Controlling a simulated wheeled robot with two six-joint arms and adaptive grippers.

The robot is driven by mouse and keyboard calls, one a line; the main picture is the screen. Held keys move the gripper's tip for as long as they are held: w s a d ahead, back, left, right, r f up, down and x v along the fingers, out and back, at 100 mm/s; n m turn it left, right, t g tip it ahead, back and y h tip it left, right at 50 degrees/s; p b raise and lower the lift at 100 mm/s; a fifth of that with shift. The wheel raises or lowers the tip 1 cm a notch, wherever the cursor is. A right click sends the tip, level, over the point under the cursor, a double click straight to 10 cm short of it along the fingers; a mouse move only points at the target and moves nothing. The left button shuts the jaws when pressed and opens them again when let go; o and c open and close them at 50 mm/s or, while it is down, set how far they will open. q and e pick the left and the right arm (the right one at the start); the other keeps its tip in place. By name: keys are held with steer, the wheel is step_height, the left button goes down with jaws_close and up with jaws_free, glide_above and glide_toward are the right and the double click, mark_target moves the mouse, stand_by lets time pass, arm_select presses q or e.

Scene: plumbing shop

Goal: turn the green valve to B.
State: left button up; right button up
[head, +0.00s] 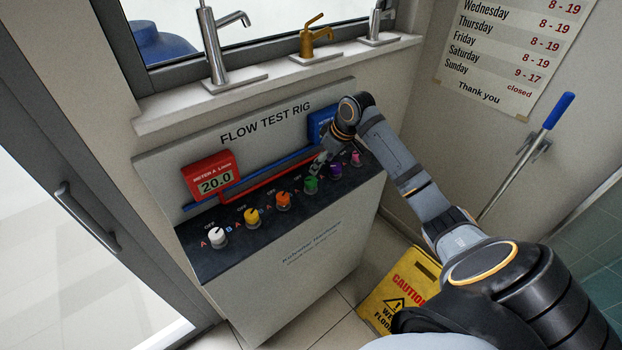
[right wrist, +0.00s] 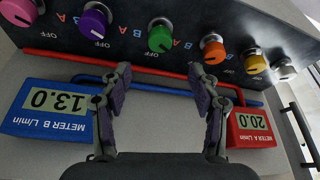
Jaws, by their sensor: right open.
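The green valve (head: 311,185) is a round knob on the dark sloping panel of the flow test rig, between the orange and purple knobs. It also shows in the right wrist view (right wrist: 161,39), upside down, with OFF, A and B marks around it. I cannot tell clearly which mark its pointer faces. My right gripper (head: 319,160) is just above and behind the green valve in the head view. In the right wrist view its two fingers (right wrist: 159,78) are spread apart, empty, with the green valve beyond the gap. My left gripper is out of view.
The orange knob (head: 283,201) and purple knob (head: 335,171) flank the green valve closely. Red meter A (head: 212,176) reads 20.0; blue meter B (right wrist: 52,108) reads 13.0. Red and blue pipes run behind the knobs. A yellow caution sign (head: 400,290) stands on the floor at right.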

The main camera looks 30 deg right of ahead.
mark_target(311, 180)
steer(key=p+x, duration=0.1)
steer(key=x, duration=0.9)
steer(key=shift+f+p, duration=0.2)
steer(key=shift+p, duration=0.2)
steer(key=c, duration=1.2)
